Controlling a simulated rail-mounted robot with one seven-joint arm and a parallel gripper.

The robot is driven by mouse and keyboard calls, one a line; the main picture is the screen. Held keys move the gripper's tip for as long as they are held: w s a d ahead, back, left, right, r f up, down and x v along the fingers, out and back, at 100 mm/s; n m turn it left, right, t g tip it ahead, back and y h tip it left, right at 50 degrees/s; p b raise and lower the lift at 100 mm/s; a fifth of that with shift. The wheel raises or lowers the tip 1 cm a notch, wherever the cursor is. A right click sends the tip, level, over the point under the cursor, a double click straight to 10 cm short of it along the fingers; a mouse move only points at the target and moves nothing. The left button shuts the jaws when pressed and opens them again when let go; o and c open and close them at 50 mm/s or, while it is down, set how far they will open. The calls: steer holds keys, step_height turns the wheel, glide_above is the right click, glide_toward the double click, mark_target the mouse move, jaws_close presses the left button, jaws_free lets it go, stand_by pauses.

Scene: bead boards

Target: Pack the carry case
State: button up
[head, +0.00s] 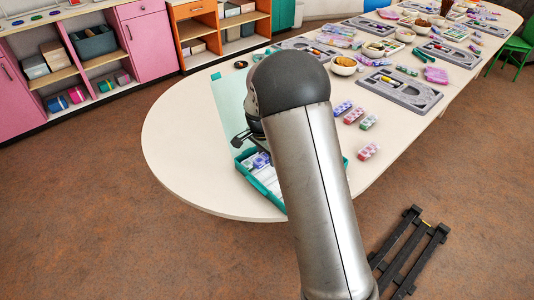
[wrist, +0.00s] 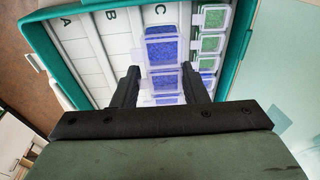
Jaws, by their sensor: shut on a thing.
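The carry case (head: 244,170) lies open on the near end of the table, with a teal rim and a pale lid (head: 228,105) raised. In the wrist view the case (wrist: 233,55) has white lanes marked A, B and C. My gripper (wrist: 161,72) is over lane C, shut on a clear box of blue beads with several compartments (wrist: 162,48). The box lies along lane C; I cannot tell if it touches the floor. Lanes A and B look empty where visible. In the head view my gripper (head: 248,140) is partly hidden by my arm.
Grey bead boards (head: 400,90) and bowls (head: 344,66) stand farther back. The table's left end is clear.

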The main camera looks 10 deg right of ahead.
mark_target(267, 163)
steer(key=shift+f+b, duration=0.9)
steer(key=shift+f, duration=1.05)
steer(key=o, duration=1.1)
steer(key=shift+r, duration=0.1)
steer(key=shift+r+p, duration=2.15)
steer(key=shift+r, duration=1.5)
